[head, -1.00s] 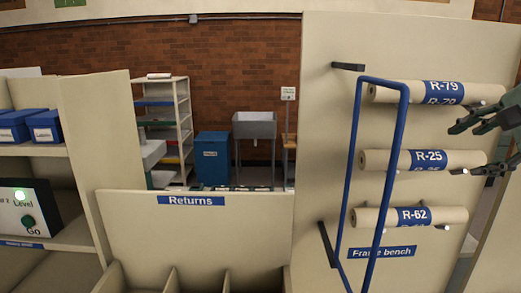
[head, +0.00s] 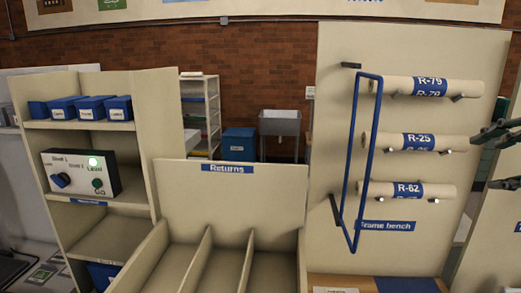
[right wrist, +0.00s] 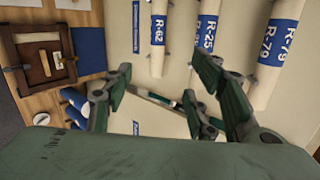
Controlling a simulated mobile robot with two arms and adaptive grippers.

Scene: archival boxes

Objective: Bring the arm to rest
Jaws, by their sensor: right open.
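My right gripper (head: 482,160) shows at the right edge of the head view. Its dark green fingers are spread apart, with nothing between them that I can make out. They appear right of the rolls R-79 (head: 398,85), R-25 (head: 390,139) and R-62 (head: 385,188). In the right wrist view the gripper (right wrist: 160,80) is open, its fingers pointing toward the panel with the same rolls. A small green and white item (right wrist: 160,98) shows between the fingers there; I cannot tell what it is. My left gripper is out of view.
A blue tube frame (head: 347,150) stands out from the roll panel (head: 480,225). The Returns bin (head: 265,205) and a shelf (head: 85,215) with blue boxes and a control box (head: 80,172) are at left. A wooden frame (right wrist: 20,45) lies on the bench.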

